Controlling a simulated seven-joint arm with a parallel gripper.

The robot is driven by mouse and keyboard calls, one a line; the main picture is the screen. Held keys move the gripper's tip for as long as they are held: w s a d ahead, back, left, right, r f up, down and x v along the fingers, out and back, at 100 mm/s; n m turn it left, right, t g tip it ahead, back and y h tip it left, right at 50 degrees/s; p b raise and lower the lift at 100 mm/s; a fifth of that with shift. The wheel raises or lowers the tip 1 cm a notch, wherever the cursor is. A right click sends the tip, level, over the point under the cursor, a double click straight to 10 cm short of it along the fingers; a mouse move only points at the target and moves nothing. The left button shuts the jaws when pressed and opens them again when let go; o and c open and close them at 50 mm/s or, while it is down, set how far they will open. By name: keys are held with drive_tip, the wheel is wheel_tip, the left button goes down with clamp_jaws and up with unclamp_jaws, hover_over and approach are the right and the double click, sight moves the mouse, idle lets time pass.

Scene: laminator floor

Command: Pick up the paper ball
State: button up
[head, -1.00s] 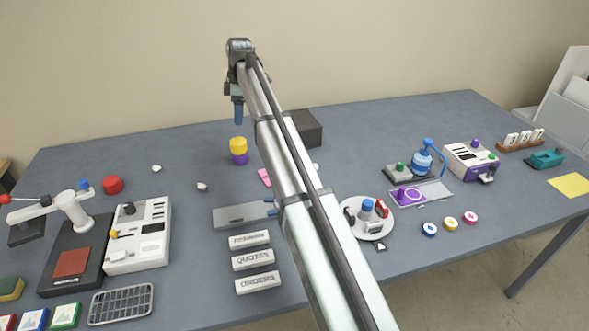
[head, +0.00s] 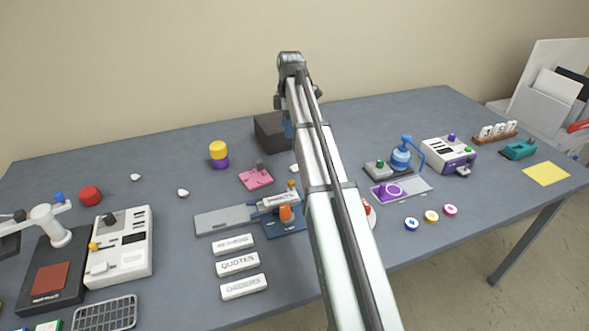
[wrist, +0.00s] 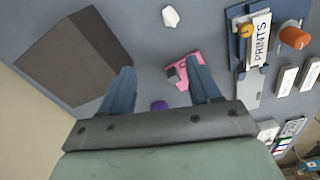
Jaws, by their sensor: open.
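Several small white paper balls lie on the grey table. One (head: 135,177) is at the far left, another (head: 183,193) is a little right of it, and a third (head: 294,168) shows partly beside my arm, near the dark box. A white paper ball (wrist: 170,16) is at the top of the wrist view, beyond my fingertips and apart from them. My gripper (wrist: 161,82) is open and empty, above the table. In the head view my arm mostly hides the gripper, with a blue finger showing in front of the dark box.
The dark box (wrist: 75,58) stands close to the left finger. A yellow and purple cylinder (head: 219,155) stands left of the pad. The PRINTS stamp device (wrist: 254,45) is further right.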

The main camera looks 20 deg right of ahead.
drive_tip(key=s+n, duration=0.2)
drive_tip(key=n, duration=0.3)
hover_over(294, 166)
drive_tip(key=shift+h, duration=0.3)
drive_tip(key=f, duration=0.9)
drive_tip(key=shift+w+a+f, duration=0.1)
drive_tip(key=shift+w+a, duration=0.15)
drive_tip(key=shift+a, duration=0.05)
drive_tip(key=shift+s+d+f, duration=0.1)
drive_tip(key=shift+s+f, duration=0.05)
drive_tip(key=shift+f, duration=1.15)
drive_tip(key=shift+s+d+f, duration=0.1)
drive_tip(key=shift+s+f, duration=0.05)
drive_tip(key=shift+f, duration=1.1)
drive_tip(key=shift+c, duration=0.3)
drive_tip(key=c, duration=1.1)
